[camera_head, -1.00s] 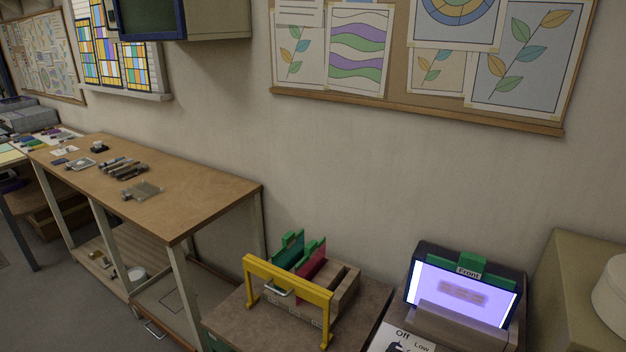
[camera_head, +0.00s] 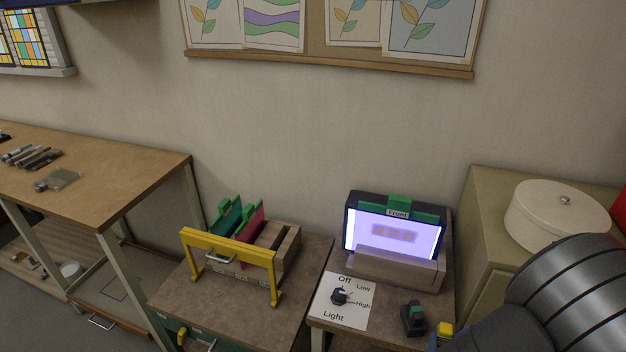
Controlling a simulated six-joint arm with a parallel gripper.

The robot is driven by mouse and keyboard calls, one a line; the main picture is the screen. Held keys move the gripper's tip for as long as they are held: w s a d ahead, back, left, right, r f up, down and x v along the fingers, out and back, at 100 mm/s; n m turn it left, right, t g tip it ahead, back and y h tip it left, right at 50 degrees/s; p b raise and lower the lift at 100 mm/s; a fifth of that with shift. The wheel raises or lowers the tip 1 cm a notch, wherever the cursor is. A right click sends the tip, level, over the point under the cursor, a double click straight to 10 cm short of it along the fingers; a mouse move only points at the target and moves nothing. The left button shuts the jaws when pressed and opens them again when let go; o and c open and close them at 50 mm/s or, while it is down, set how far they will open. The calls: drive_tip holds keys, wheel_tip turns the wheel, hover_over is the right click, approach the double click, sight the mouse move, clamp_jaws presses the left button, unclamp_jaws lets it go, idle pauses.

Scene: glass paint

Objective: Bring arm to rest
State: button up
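My arm shows only as a dark ribbed part at the lower right of the head view. My gripper is not in view, so whether it is open, shut or holding anything is hidden. The arm part is in front of the low cabinet (camera_head: 480,200) at the right and close to the right end of the small table (camera_head: 385,335).
A lit panel (camera_head: 394,236) marked "Front" stands on the small table, behind a light dial (camera_head: 340,296). A yellow frame (camera_head: 230,246) stands before a rack of coloured plates on the stand to its left. A white round lidded container (camera_head: 555,215) sits on the cabinet.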

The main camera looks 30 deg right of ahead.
drive_tip(key=shift+x, duration=0.95)
drive_tip(key=shift+f, duration=0.15)
